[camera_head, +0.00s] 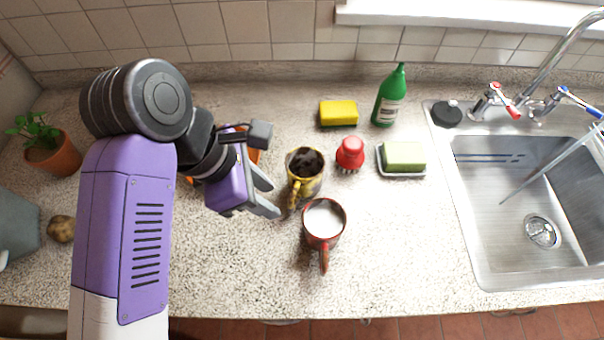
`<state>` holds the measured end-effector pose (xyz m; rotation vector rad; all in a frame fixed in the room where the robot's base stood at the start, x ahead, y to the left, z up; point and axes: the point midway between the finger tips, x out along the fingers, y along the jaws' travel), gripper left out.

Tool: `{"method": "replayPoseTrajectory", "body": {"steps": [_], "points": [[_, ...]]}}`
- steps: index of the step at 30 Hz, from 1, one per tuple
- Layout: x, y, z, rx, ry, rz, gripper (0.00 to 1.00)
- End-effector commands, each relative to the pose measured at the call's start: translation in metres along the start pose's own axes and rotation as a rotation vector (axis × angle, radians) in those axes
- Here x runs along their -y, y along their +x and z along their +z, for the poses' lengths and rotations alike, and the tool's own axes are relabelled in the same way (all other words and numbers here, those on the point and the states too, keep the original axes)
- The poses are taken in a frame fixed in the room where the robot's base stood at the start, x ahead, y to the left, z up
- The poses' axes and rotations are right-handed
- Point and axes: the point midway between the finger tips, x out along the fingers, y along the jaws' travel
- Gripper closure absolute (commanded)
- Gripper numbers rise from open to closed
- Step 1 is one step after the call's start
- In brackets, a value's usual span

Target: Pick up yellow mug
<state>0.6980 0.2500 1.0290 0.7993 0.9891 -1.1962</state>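The yellow mug (306,187) stands upright on the speckled counter with dark contents inside. Its handle points toward the front, a little left. My gripper (272,197) is just left of the mug, with its grey fingers pointing right toward it. The two fingers are spread apart with nothing seen between them. A small gap seems to lie between the fingertips and the mug.
A red mug (324,230) with pale contents stands close in front. A red-topped brush (350,153), yellow sponge (339,113), green bottle (390,97) and soap dish (401,173) lie behind and right. The sink (471,233) is far right. An orange object (254,156) is partly hidden behind my gripper.

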Motion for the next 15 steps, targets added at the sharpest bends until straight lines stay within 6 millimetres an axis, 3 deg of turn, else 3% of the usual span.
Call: {"method": "replayPoseTrajectory", "body": {"steps": [15], "points": [[-0.006, 0.053, 0.012, 0.009, 0.005, 0.001, 0.64]]}}
